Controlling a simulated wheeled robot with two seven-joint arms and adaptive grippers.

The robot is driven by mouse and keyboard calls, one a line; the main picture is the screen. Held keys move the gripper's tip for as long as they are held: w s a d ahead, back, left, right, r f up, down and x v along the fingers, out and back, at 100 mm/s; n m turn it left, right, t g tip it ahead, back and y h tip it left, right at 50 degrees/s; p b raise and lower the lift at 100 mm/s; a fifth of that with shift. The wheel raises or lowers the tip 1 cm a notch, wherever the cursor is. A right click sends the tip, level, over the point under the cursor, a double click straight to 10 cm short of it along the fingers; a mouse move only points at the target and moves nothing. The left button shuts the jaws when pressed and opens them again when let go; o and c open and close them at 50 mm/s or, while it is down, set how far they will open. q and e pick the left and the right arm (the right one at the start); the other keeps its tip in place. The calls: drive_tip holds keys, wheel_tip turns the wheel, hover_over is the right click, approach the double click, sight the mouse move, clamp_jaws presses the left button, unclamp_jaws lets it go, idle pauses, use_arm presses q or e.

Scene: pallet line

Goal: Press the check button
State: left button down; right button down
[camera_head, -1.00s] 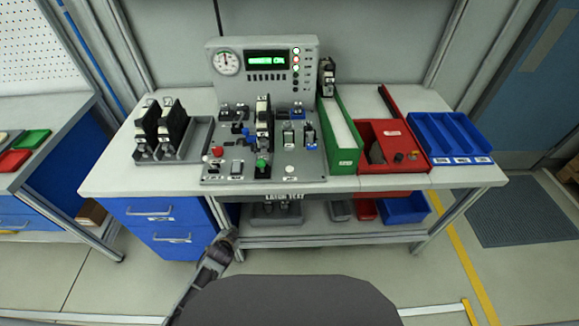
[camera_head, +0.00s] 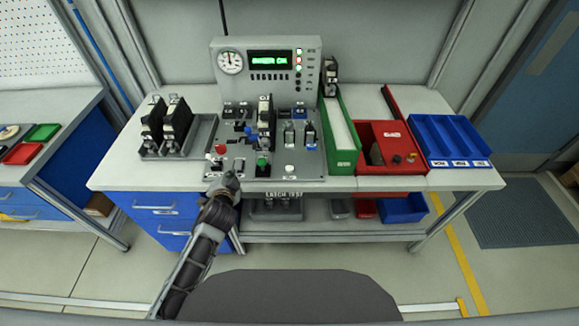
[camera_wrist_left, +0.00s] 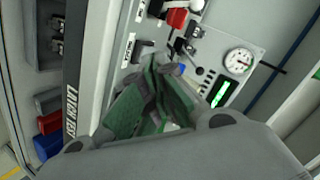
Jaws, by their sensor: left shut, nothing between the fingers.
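The grey test panel (camera_head: 312,172) lies on the bench, with a red button (camera_head: 220,149), a green button (camera_head: 262,161) and a white button (camera_head: 289,169). I cannot read which is labelled check. My left gripper (camera_head: 226,182) is at the panel's front left edge, below the red button. In the left wrist view the green-padded fingers (camera_wrist_left: 158,92) are shut and empty, over the panel's front. A red part (camera_wrist_left: 178,17) shows beyond them there. The fingers hide part of the panel. My right gripper is not in view.
The display unit (camera_head: 268,63) with its gauge and lit green screen stands behind the panel. A black-and-grey fixture (camera_head: 200,136) is at left. A green bin (camera_head: 345,158), a red bin (camera_head: 382,168) and a blue tray (camera_head: 425,140) are at right.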

use_arm(q)
drive_tip(key=w+d+r+m+t+h+p, duration=0.1)
drive_tip(key=w+d+r+m+t, duration=0.15)
drive_tip(key=r, duration=0.65)
drive_tip(key=w+d+r+m+t+h, duration=0.1)
drive_tip(key=w+d+r+m+t, duration=0.2)
drive_tip(key=r, duration=0.6)
drive_tip(key=d+r+m+h, duration=0.4)
drive_tip(key=d+m+h, duration=0.2)
drive_tip(key=d+m, duration=0.15)
drive_tip(key=d+r+m+h, duration=0.3)
drive_tip(key=d+m+h, duration=0.35)
drive_tip(key=m, duration=0.25)
drive_tip(key=s+d+f+m+g+h, duration=0.2)
drive_tip(key=d+f+m+g, duration=0.65)
drive_tip(key=m, duration=0.85)
drive_tip(key=w+a+f+m+g+y, duration=0.4)
drive_tip(key=a+f+m+y, duration=0.3)
drive_tip(key=f, duration=0.3)
drive_tip(key=shift+w+g, duration=0.3)
drive_tip(key=shift+w, duration=0.1)
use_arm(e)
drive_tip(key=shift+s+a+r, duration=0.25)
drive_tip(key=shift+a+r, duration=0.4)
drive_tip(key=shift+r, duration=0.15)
